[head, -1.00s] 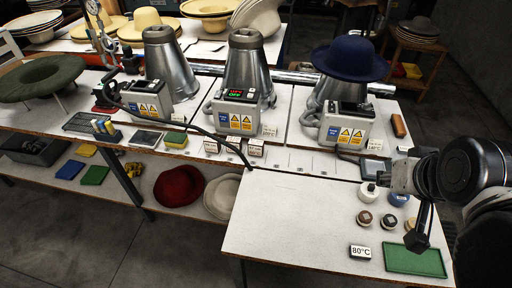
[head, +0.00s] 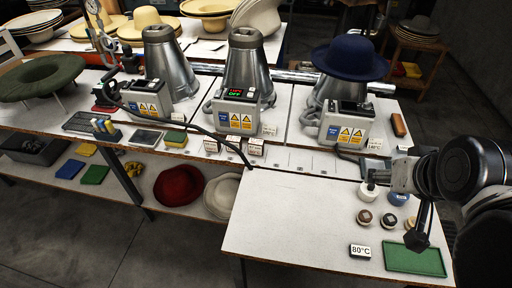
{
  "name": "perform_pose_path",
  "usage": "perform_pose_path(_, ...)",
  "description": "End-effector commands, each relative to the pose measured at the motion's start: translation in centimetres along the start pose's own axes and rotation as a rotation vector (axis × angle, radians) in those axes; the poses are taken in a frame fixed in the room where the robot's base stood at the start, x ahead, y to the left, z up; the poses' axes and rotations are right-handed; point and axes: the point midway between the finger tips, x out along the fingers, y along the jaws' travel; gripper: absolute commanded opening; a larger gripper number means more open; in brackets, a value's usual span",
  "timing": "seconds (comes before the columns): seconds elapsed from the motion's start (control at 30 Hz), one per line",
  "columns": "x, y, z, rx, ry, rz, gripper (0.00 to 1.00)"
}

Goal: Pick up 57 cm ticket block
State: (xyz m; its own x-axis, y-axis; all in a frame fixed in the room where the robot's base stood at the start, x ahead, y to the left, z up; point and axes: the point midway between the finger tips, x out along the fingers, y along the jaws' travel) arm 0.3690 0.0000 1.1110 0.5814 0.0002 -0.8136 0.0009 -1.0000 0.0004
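Several small white ticket blocks with dark print stand in a row in front of the middle press; one is at the left (head: 211,146), one near the middle (head: 232,147) and one at the right (head: 255,147). Their print is too small to read, so I cannot tell which is the 57 cm block. My gripper (head: 414,222) is at the right, above the front table near the green tray, well apart from these blocks. It is seen from the side and partly hidden by my arm, so its opening does not show.
The front table (head: 290,220) is mostly clear. Near my gripper are a green tray (head: 415,261), an 80°C sign (head: 360,251) and several small round pots. The middle press (head: 240,110) stands behind the blocks. A dark cable (head: 215,137) runs beside them.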

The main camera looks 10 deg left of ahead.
Motion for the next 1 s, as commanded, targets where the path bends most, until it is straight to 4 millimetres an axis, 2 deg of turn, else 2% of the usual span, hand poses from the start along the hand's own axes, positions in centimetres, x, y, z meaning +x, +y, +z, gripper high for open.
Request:
perform_pose_path(0.17, 0.2, -0.7, -1.4, -0.05, -0.019, -0.014, 0.48)
perform_pose_path(0.47, 2.2, -3.9, -7.2, -0.28, -0.105, -0.079, 0.48)
perform_pose_path(0.77, 5.9, -8.2, -12.4, -0.529, -0.186, -0.163, 0.48)
perform_pose_path(1.0, 10.1, -12.4, -15.8, -0.729, -0.243, -0.24, 0.48)
